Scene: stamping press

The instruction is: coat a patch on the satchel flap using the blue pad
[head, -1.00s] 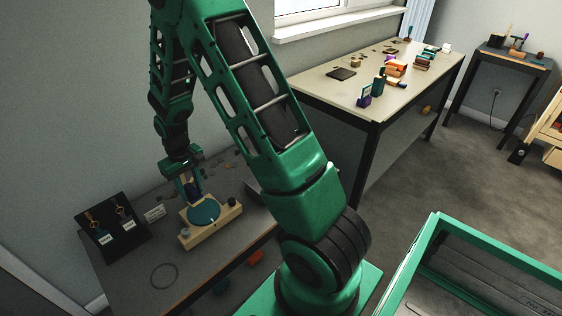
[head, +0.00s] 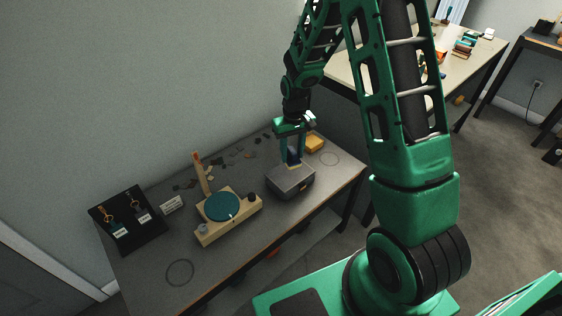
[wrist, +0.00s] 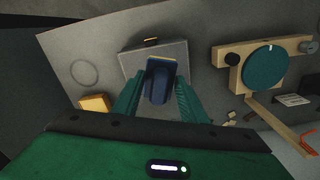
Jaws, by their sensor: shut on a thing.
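My gripper (head: 292,150) is shut on a dark blue block with a yellow edge, which I take as the blue pad (wrist: 160,80). In the wrist view my green fingers (wrist: 159,98) stand on both sides of it. The pad is over the top of a grey box (head: 290,187); I cannot tell whether it touches. The wooden press (head: 228,228), with a teal round disc (head: 221,206) on it, stands to the left in the head view. I cannot make out a satchel flap for certain; the disc shows no clear patch.
A yellow block (head: 315,143) lies behind the grey box. A black display board (head: 128,218) with tagged items and a small sign (head: 172,204) stand at the left. Dark scraps (head: 236,152) lie along the wall. The front left of the grey table is clear.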

